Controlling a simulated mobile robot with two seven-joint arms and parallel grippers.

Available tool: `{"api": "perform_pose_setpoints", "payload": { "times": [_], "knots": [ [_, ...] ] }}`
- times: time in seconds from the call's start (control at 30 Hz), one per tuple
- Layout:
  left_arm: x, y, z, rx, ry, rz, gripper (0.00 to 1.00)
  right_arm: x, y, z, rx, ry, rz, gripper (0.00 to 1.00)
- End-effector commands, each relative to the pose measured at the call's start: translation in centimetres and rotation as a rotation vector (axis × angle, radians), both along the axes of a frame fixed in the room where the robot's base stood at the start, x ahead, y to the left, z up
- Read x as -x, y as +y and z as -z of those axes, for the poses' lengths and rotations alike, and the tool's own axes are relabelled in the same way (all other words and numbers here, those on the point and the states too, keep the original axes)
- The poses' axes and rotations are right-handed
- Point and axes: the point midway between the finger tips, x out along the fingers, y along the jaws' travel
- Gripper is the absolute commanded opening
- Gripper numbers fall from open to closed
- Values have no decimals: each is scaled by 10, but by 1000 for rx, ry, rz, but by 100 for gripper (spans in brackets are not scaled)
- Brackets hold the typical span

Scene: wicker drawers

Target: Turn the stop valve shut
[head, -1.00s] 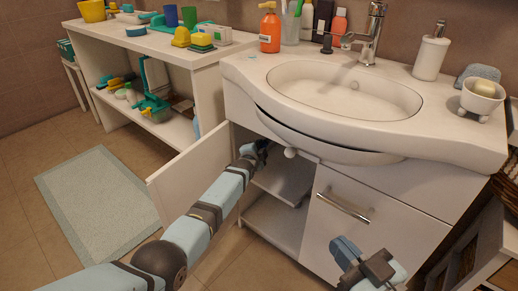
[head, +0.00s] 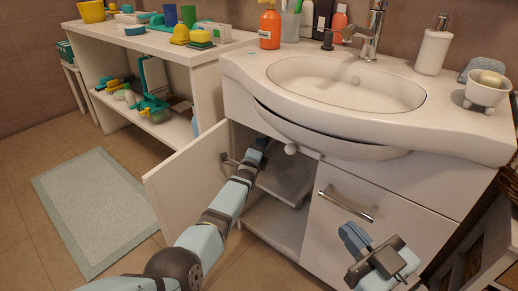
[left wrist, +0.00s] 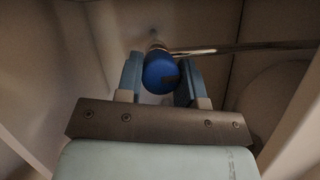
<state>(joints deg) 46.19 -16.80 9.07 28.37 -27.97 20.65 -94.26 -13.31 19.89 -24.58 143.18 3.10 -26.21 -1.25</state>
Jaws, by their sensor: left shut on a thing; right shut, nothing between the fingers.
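The stop valve's round blue knob (left wrist: 160,72) is at the back of the cabinet in the left wrist view, with a thin metal pipe (left wrist: 240,48) running right from behind it. My left gripper (left wrist: 158,80) is shut on the knob, one finger on each side. In the head view my left gripper (head: 258,146) reaches into the open cabinet under the sink, and the valve is hidden there. My right gripper (head: 378,258) is shut and empty in front of the closed right cabinet door.
The left cabinet door (head: 190,180) stands open beside my left arm. A cabinet shelf (head: 285,178) lies under the gripper, and the sink basin (head: 345,85) is above. The closed right door has a bar handle (head: 347,205).

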Motion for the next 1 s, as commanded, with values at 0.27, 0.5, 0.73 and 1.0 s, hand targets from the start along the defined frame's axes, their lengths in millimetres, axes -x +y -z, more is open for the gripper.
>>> {"api": "perform_pose_setpoints", "payload": {
  "times": [0.27,0.5,0.73,1.0],
  "knots": [
    [0,1,1,-27,-17,-1,11,-2,1,4,-1,10,3,0],
    [0,1,1,-26,-18,-1,11,-2,1,4,-3,11,4,0],
    [0,1,0,-25,-18,-1,60,-1,1,2,-5,7,3,0],
    [0,1,0,-25,-17,0,60,0,1,0,-5,5,2,0]
  ]
}}
